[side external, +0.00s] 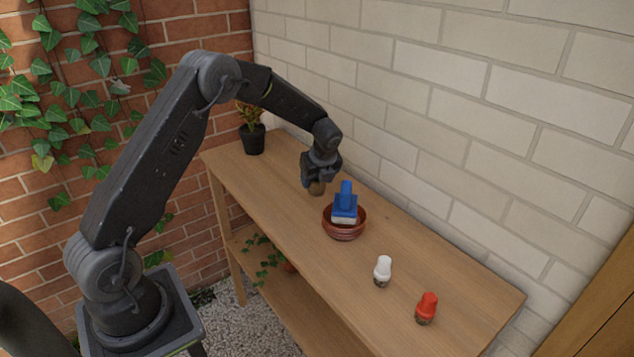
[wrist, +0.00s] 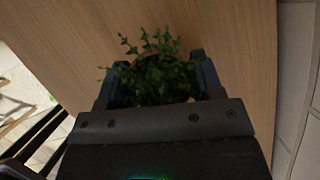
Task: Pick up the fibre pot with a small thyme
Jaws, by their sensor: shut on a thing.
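The fibre pot (side external: 317,188) is a small brown pot. In the side view it shows below my gripper (side external: 314,182), close to the wooden bench top. In the wrist view the green thyme (wrist: 152,72) fills the space between the two fingers of my gripper (wrist: 152,80), and its leaves hide most of the pot. My gripper is shut on the pot, one finger on each side. I cannot tell for sure whether the pot's base touches the bench.
A terracotta bowl (side external: 344,229) holding a blue-handled brush (side external: 346,203) stands just right of my gripper. A white shaker (side external: 382,271) and a red one (side external: 427,308) stand nearer the right end. A black potted plant (side external: 254,139) is at the far left. A brick wall (side external: 450,110) runs behind.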

